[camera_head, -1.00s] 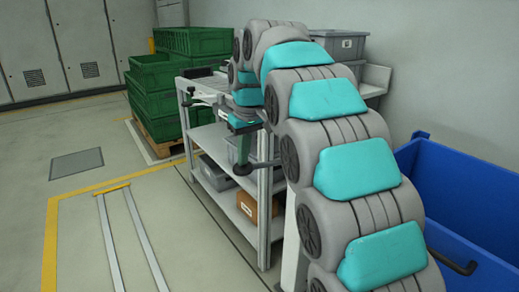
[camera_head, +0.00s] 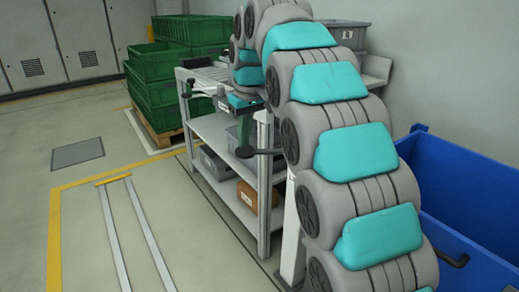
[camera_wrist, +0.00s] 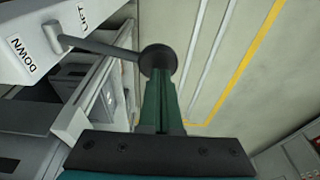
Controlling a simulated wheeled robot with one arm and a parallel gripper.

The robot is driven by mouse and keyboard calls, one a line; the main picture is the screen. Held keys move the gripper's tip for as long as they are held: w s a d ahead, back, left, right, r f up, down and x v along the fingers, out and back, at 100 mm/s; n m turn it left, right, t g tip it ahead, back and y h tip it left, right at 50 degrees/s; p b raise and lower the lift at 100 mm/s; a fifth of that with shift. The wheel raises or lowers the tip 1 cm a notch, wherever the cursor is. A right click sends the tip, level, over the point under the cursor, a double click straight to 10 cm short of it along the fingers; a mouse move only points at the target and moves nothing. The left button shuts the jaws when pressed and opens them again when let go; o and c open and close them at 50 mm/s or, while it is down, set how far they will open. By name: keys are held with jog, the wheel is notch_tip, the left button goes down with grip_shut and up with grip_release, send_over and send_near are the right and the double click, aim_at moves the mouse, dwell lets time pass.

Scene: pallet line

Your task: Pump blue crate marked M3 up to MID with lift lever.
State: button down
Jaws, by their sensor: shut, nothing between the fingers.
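The lift lever is a grey bar with a round black knob (camera_head: 245,152). It sticks out level to the left from a white column (camera_head: 291,245). In the wrist view the knob (camera_wrist: 158,59) sits at the tips of my gripper (camera_wrist: 159,82), whose green fingers are together and hold nothing. It looks at or very near the knob, but contact is unclear. In the head view my gripper (camera_head: 243,138) is just above the knob. No crate marked M3 is readable; a large blue container (camera_head: 475,240) stands at right.
A grey shelf trolley (camera_head: 215,128) with grey bins and a brown box (camera_head: 248,196) stands behind the lever. Green crates (camera_head: 155,92) are stacked on a pallet at the back. The floor at left, with yellow lines and rails, is clear.

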aim_at(243, 151)
jog(key=shift+f+b, duration=0.35)
jog(key=shift+f, duration=0.5)
jog(key=shift+s+a+f+b, duration=0.1)
jog(key=shift+f+b, duration=0.1)
jog(key=shift+f, duration=0.25)
jog(key=shift+s+a+f+b, duration=0.1)
jog(key=shift+f+b, duration=0.1)
jog(key=shift+f, duration=0.35)
jog(key=shift+a+f+b, duration=0.15)
jog(key=shift+f+b, duration=0.25)
jog(key=shift+f, duration=0.3)
jog(key=shift+s+a+f+b, duration=0.15)
jog(key=shift+f+b, duration=0.25)
jog(key=shift+f, duration=0.5)
